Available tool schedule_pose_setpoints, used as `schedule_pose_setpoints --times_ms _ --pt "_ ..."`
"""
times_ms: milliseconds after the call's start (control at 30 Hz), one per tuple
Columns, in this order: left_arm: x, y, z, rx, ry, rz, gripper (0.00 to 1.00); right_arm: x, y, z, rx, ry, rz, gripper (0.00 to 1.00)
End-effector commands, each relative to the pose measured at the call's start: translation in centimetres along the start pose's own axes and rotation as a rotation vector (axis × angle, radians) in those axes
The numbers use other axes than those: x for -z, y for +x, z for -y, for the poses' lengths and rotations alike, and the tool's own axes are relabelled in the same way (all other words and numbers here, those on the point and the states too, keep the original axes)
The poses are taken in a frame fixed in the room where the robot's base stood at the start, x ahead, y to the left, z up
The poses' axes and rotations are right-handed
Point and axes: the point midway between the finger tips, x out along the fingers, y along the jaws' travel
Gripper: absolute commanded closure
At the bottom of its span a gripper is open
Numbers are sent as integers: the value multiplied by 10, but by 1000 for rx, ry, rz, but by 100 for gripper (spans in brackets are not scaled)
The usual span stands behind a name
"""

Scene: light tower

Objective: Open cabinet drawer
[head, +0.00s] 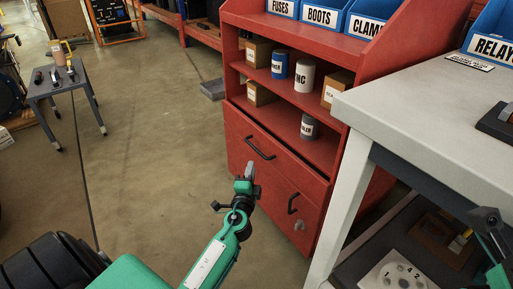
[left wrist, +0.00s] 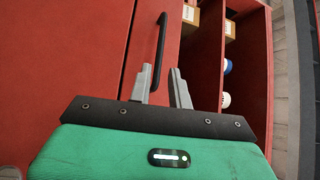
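The red cabinet (head: 240,122) stands at centre, with open shelves above and closed fronts below. Its upper front, the drawer (head: 285,160), appears shut flush and has a black bar handle (head: 260,148). A second black handle (head: 293,204) is on the front below. My left gripper (head: 250,172) is in front of the cabinet, close to the drawer handle. In the left wrist view its two grey fingers (left wrist: 162,85) are apart, and the handle (left wrist: 161,45) runs toward the gap between them; contact cannot be told. Part of my right arm shows at lower right; its fingers are not clear.
A grey-white workbench (head: 430,105) stands close on the right, its leg beside the cabinet. Cans and boxes sit on the shelves, with blue bins (head: 322,14) above. A small grey table (head: 62,82) stands at far left.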

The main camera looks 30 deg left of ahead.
Motion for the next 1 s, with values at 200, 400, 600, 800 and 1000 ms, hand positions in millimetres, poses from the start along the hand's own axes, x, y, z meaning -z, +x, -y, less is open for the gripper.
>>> schedule_pose_setpoints --times_ms 200,400,600,800,1000 --pt "0 44 0 2 1 0 80 0 0 0 -1 -1 -2 64" --pt "0 77 0 2 2 0 80 0 0 -1 -3 -2 -5 64" --pt "0 96 -1 0 0 0 80 0 1 -1 -6 -2 -13 64" --pt "0 101 0 -1 1 0 80 1 3 -2 -8 -2 -20 64" --pt "0 101 0 0 1 0 82 1 3 -2 -7 -2 -19 64"
